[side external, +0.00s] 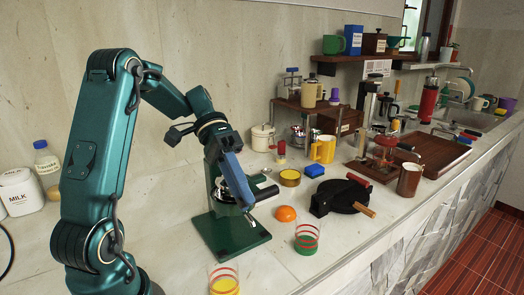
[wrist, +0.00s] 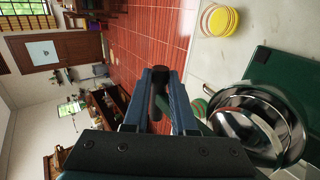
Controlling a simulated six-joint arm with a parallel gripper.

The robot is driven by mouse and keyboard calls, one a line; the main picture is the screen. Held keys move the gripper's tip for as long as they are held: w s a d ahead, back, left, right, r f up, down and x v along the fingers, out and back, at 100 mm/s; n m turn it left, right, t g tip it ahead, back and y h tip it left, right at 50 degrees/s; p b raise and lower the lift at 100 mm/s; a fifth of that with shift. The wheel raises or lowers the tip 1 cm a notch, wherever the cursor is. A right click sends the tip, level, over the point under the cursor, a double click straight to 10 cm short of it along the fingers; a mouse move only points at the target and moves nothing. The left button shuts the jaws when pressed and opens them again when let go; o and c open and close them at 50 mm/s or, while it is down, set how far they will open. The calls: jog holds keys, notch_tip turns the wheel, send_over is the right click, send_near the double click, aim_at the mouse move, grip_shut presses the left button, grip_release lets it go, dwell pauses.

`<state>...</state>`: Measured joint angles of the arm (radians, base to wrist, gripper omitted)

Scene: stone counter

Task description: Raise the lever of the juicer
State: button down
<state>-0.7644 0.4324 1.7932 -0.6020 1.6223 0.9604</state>
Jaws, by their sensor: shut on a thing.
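The juicer (side external: 232,238) has a green base and stands at the middle of the counter, partly hidden behind my gripper. Its green base (wrist: 285,72) and shiny steel cup (wrist: 262,118) also show at the right of the wrist view. The black-gripped lever (side external: 266,193) sticks out low beside my fingers. My blue gripper (side external: 247,205) points downward at the front of the juicer. In the wrist view, my gripper (wrist: 162,80) is shut on the dark round end of the lever (wrist: 160,76).
An orange fruit half (side external: 285,214), a striped glass (side external: 307,237) and another glass with yellow inside (side external: 224,281) stand close by. A black press (side external: 340,198) lies to the right. A milk canister (side external: 20,192) stands far left.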

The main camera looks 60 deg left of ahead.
notch_tip(320, 180, up, 8)
jog(key=shift+a+f, duration=0.2)
jog(key=shift+a, duration=0.25)
dwell(0.9)
jog(key=c, duration=0.9)
grip_release()
jog(key=s+d+f+t+y, duration=0.2)
jog(key=y, duration=0.1)
jog(key=s+d+f+t+y, duration=0.1)
jog(key=s+d+f+y, duration=0.1)
jog(key=s+f+y, duration=0.1)
jog(key=s+d+f+t+y, duration=0.2)
jog(key=s+y, duration=0.1)
jog(key=y, duration=0.1)
jog(key=shift+d+f+t, duration=0.2)
jog(key=shift+f+t, duration=0.1)
